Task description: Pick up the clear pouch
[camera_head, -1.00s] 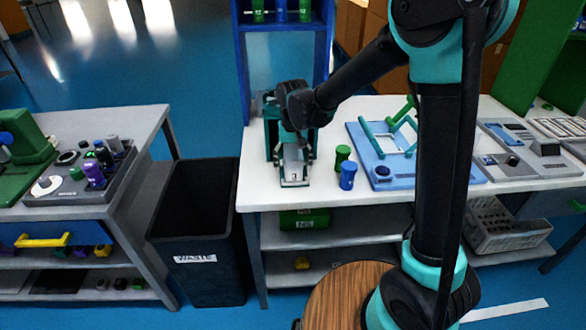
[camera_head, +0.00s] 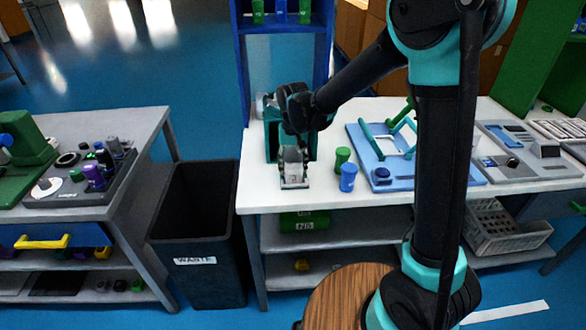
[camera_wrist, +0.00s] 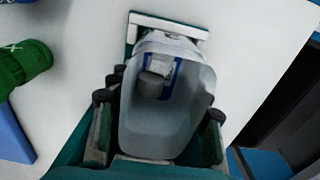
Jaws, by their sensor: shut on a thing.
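The clear pouch (camera_wrist: 165,115) is a translucent, whitish container-like shape between the two fingers of my gripper (camera_wrist: 158,130) in the wrist view. A grey round piece and a blue-edged piece show through or inside it. In the head view, my gripper (camera_head: 294,152) is low over the white table's front left part, and the pouch (camera_head: 293,168) shows pale below it. My gripper is shut on the pouch. A teal stand with a white bar (camera_wrist: 168,25) lies just beyond the pouch. Whether the pouch touches the stand or table is unclear.
A green container (camera_head: 342,158) and a blue container (camera_head: 348,177) stand just right of my gripper. A blue tray with a teal frame (camera_head: 365,150) lies farther right. A black waste bin (camera_head: 198,240) stands left of the white table (camera_head: 250,190).

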